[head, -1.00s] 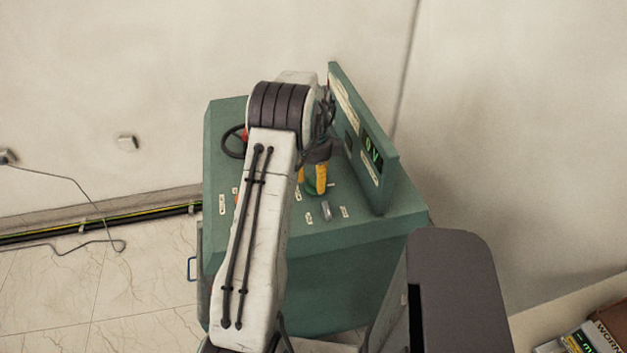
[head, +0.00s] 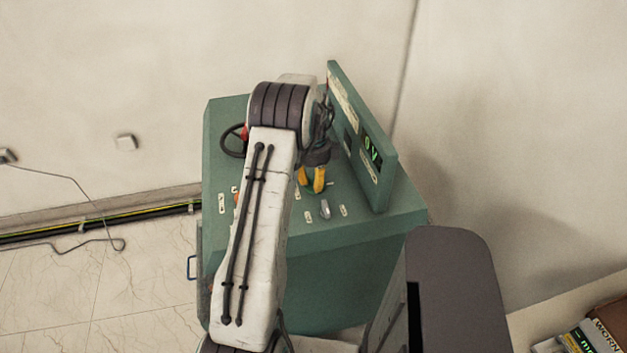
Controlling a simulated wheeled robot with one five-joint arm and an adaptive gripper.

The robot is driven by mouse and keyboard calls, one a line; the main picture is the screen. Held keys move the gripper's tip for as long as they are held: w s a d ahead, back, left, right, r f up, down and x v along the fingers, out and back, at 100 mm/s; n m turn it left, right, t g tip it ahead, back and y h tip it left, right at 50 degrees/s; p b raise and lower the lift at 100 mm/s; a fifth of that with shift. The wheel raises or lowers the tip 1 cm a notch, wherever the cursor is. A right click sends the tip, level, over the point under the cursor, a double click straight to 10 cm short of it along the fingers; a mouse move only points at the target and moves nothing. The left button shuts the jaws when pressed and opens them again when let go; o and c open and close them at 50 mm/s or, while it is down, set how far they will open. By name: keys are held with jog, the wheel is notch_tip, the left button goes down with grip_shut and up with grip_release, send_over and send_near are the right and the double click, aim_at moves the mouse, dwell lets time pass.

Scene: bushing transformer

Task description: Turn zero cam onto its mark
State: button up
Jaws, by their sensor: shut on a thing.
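A green control desk (head: 345,240) stands against the wall, with a sloped top and an upright panel along its right side. My gripper (head: 311,190) has yellow fingers and points down onto the desk top, left of the upright panel. Its fingers are close together, shut on a small part at the desk surface. I take that part to be the zero cam; the fingers hide it, and its mark cannot be made out.
A green display (head: 372,152) glows on the upright panel (head: 362,130), close right of my gripper. A metallic switch (head: 325,209) stands just in front of the fingers, among small white labels. A dark handwheel (head: 233,140) is at the back left. My arm covers the desk's middle.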

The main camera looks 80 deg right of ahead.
grip_shut()
jog(key=n+b, duration=0.2)
jog(key=n, duration=0.2)
jog(key=shift+s+f+n, duration=0.1)
jog(key=shift+s+n, duration=0.05)
jog(key=shift+n, duration=0.25)
jog(key=n, duration=0.4)
jog(key=shift+s+n+b, duration=0.1)
jog(key=shift+n+b, duration=0.3)
jog(key=o, duration=0.8)
grip_release()
jog(key=shift+c, duration=0.2)
jog(key=shift+r, duration=0.2)
